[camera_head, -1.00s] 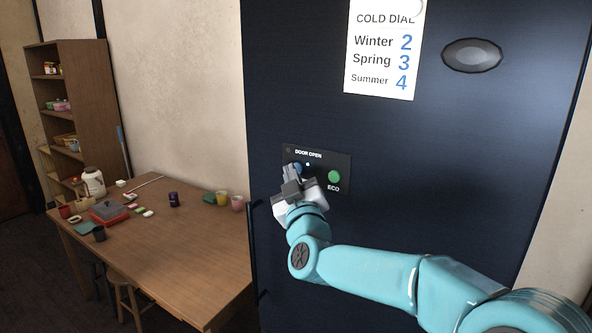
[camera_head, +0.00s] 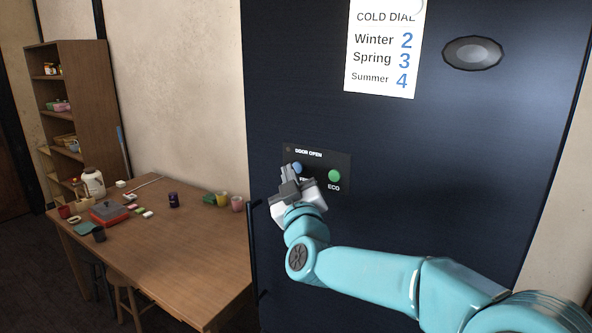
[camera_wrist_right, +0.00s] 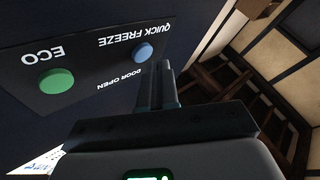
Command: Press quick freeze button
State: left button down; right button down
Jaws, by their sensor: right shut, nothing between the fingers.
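The quick freeze button is a round blue button (camera_head: 297,168) on a dark control panel (camera_head: 343,160) on the front of the dark fridge. In the right wrist view the blue button (camera_wrist_right: 143,52) shows clear beside the fingertips, under the words QUICK FREEZE, which appear upside down. A green ECO button (camera_head: 334,176) sits to its right in the head view. My right gripper (camera_head: 288,170) is shut and empty, its tips just left of and very close to the blue button. Whether they touch the panel I cannot tell. My left gripper is not in view.
A paper note (camera_head: 383,50) headed COLD DIAL and a dark oval fixture (camera_head: 473,53) are higher on the fridge door (camera_head: 440,150). A door handle (camera_head: 252,245) is at its left edge. A wooden table (camera_head: 180,255) with small items stands left.

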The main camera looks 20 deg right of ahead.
jog(key=shift+a, duration=0.1)
jog(key=s+a, duration=0.3)
jog(key=a, duration=0.1)
jog(key=shift+s+a+b, duration=0.3)
jog(key=shift+s+b, duration=0.1)
jog(key=shift+d, duration=0.15)
